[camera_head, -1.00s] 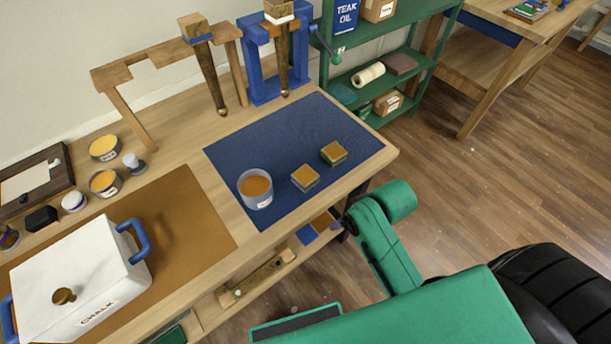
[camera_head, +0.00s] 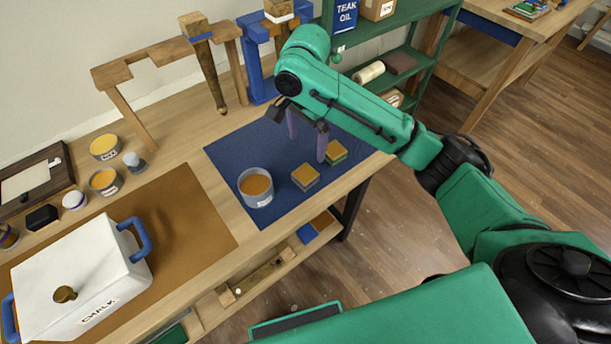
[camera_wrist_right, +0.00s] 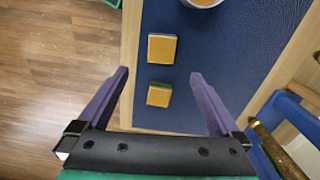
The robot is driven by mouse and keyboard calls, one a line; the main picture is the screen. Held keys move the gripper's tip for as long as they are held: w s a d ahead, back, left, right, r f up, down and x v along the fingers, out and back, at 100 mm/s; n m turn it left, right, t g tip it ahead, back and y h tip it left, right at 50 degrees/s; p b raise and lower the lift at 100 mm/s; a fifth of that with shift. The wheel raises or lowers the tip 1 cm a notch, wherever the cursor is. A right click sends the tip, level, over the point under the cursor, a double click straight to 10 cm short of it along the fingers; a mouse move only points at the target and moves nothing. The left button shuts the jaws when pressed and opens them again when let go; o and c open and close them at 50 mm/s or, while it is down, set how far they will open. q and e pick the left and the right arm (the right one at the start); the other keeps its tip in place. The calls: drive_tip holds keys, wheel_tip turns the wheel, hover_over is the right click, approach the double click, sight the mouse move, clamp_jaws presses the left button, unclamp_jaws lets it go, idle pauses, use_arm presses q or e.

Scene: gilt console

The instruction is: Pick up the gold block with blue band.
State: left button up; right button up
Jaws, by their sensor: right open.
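The gold block with blue band (camera_head: 306,177) sits on the blue mat (camera_head: 238,160), just right of a grey can. It also shows in the right wrist view (camera_wrist_right: 162,50), at the upper middle. A similar gold block with a green band (camera_head: 336,153) stands behind and right of it; in the right wrist view (camera_wrist_right: 159,94) it is the lower of the two. My right gripper (camera_head: 307,150) is open and empty, above the mat near both blocks and touching neither as far as I can tell. Its purple fingers (camera_wrist_right: 159,73) spread wide in the wrist view. My left gripper is not visible.
The grey can (camera_head: 256,188) with orange contents stands left of the blocks. A white chalk box (camera_head: 90,275) with blue handles is on the brown mat (camera_head: 205,215). A wooden stand (camera_head: 150,62) and blue stand (camera_head: 257,75) stand behind.

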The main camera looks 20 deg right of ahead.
sight(305, 173)
wheel_tip(305, 173, down, 14)
drive_tip(key=shift+w+a+r+p, duration=0.1)
drive_tip(key=shift+r+p, duration=0.1)
drive_tip(key=shift+p, duration=0.65)
drive_tip(key=c, duration=1.4)
drive_tip(key=shift+r, duration=0.15)
